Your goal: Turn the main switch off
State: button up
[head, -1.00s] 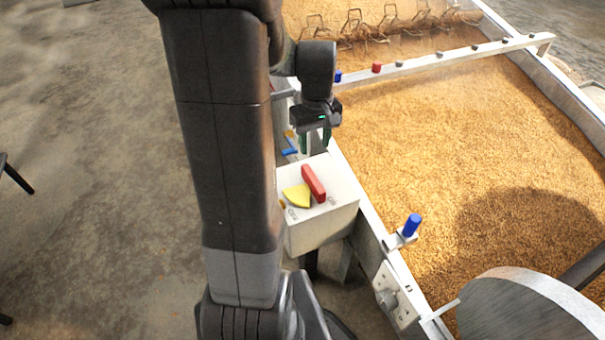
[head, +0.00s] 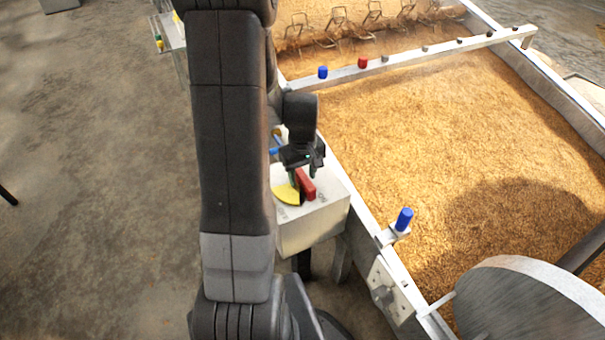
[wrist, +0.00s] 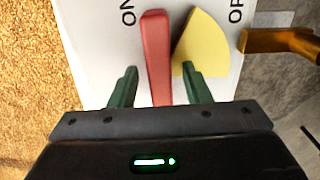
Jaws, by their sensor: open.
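The main switch is a red handle (head: 306,185) on top of a white box (head: 318,220) at the near side of the grain bed. A yellow sector (head: 286,194) lies beside it on the box top. In the wrist view the red handle (wrist: 156,55) points along the "ON" side, with the yellow sector (wrist: 203,45) between it and the partly cut-off "OF" lettering. My gripper (head: 304,176) is open over the box. In the wrist view its green fingertips (wrist: 159,80) stand one on each side of the red handle, with gaps visible.
The grain bed (head: 440,130) with its metal wall lies right of the box. A blue knob (head: 404,219) stands on a bracket on the wall. A brass-coloured part (wrist: 280,41) sits beside the box near the "OF" lettering. Open floor (head: 100,200) lies to the left.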

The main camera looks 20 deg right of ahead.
grip_shut()
jog(key=shift+m, duration=0.3)
jog(key=m, duration=0.4)
jog(key=shift+a, duration=0.3)
jog(key=m, duration=0.4)
jog(key=shift+w+a+m, duration=0.2)
jog(key=shift+a+m, duration=0.05)
jog(key=shift+m, duration=0.15)
jog(key=m, duration=0.4)
jog(key=shift+w+a+m, duration=0.15)
jog(key=shift+w+m, duration=0.1)
jog(key=shift+m, duration=0.05)
jog(key=shift+w+m, duration=0.15)
jog(key=shift+m, duration=0.8)
jog(key=shift+w+m, duration=0.1)
jog(key=shift+m, duration=1.15)
